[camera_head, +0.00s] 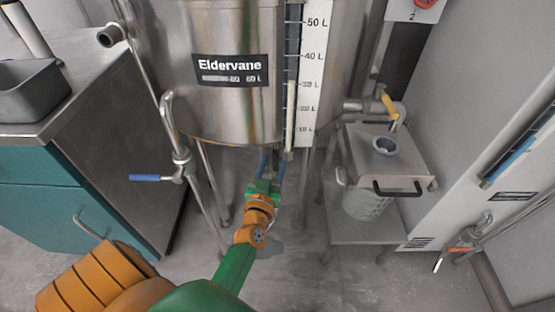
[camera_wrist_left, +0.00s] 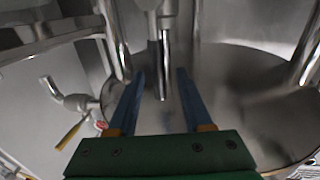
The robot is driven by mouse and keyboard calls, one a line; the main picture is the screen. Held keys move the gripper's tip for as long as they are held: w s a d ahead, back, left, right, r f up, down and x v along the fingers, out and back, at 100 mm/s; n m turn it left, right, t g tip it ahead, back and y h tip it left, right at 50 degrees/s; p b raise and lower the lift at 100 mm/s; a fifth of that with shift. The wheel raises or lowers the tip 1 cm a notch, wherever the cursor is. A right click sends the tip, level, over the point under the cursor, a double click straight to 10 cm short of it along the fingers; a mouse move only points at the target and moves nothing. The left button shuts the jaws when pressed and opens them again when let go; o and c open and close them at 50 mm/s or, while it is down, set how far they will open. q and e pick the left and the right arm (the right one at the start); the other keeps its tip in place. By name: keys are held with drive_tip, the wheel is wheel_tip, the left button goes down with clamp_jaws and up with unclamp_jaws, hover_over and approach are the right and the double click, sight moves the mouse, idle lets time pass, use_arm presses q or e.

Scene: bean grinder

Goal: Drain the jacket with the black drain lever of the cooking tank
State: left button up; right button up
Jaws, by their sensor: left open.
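The steel cooking tank (camera_head: 233,112) stands on legs at the top centre, with an "Eldervane" label and a white litre scale. My left gripper (camera_head: 272,160) is below the tank's front bottom edge, its blue fingers open and pointing up and away. In the left wrist view, the open fingers (camera_wrist_left: 160,72) have a vertical steel pipe (camera_wrist_left: 160,58) in line with the gap between them; I cannot tell whether it is between them or beyond. I cannot make out a black drain lever on the tank in either view. My right gripper is not in view.
A blue-handled valve (camera_head: 150,178) sits on a pipe left of the tank. A yellow lever (camera_head: 388,104) is at right, above a steel box (camera_head: 385,152) with a black handle. A bucket (camera_head: 365,203) stands below. A teal cabinet (camera_head: 75,215) stands left.

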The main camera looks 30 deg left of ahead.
use_arm(q)
drive_tip(key=shift+x, duration=1.05)
clamp_jaws()
drive_tip(key=shift+d+f, duration=0.1)
idle(0.4)
